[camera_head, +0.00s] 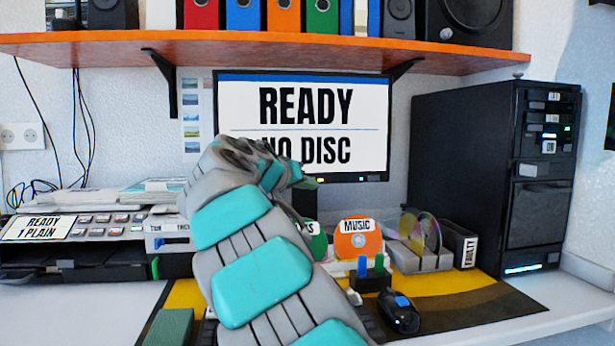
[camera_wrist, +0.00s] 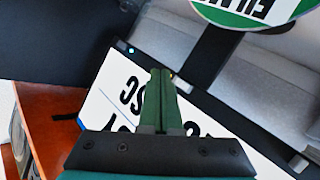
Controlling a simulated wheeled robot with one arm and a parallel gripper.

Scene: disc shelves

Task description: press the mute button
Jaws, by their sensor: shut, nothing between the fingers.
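No button labelled mute can be made out in either view. The monitor (camera_head: 370,100) reads "READY" and "NO DISC", with my arm covering its lower left; small lit marks (camera_head: 320,180) sit on its lower bezel. My gripper (camera_head: 312,182) is in front of the monitor's lower edge, its fingers mostly hidden by the wrist. In the wrist view, my gripper's green fingers (camera_wrist: 160,72) are together and empty, tips overlapping the lower bezel of the upside-down monitor (camera_wrist: 115,90). I cannot tell whether they touch it. A small light (camera_wrist: 130,48) shows on that bezel.
An orange shelf (camera_head: 270,46) with binders and speakers runs above. A black tower (camera_head: 455,150) stands right. A keyed device (camera_head: 100,225) is left. The orange music disc (camera_head: 358,240), a disc rack (camera_head: 420,260) and a mouse-like black object (camera_head: 398,312) crowd the desk. Bare desk shows front right.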

